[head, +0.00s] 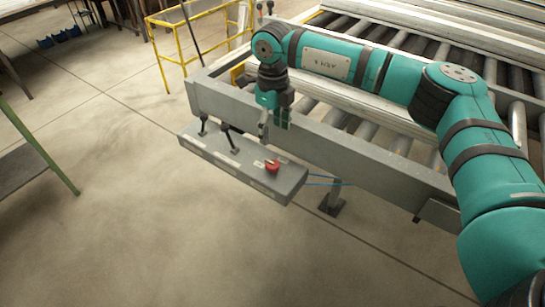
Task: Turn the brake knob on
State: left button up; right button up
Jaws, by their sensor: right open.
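A red knob (272,166) sits on top of the grey control box (212,157), near its right end. Its exact turn position is too small to read. My right gripper (272,127) points down above the box's back edge, beyond the knob in the picture and apart from it. Its fingers are open with nothing visible between them. My left gripper is not in view.
Two black levers (228,137) stand on the control box left of the knob. Blue cables (325,180) leave its right end. A grey frame beam (345,160) and rollers lie behind it. A yellow rail (178,50) stands at the back left. The floor in front is clear.

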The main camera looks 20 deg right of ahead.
aim_at(272, 162)
notch_tip(272, 162, down, 12)
jog(key=shift+r+p, duration=0.15)
jog(key=shift+p, duration=1.1)
jog(key=shift+c, duration=0.2)
jog(key=c, duration=1.1)
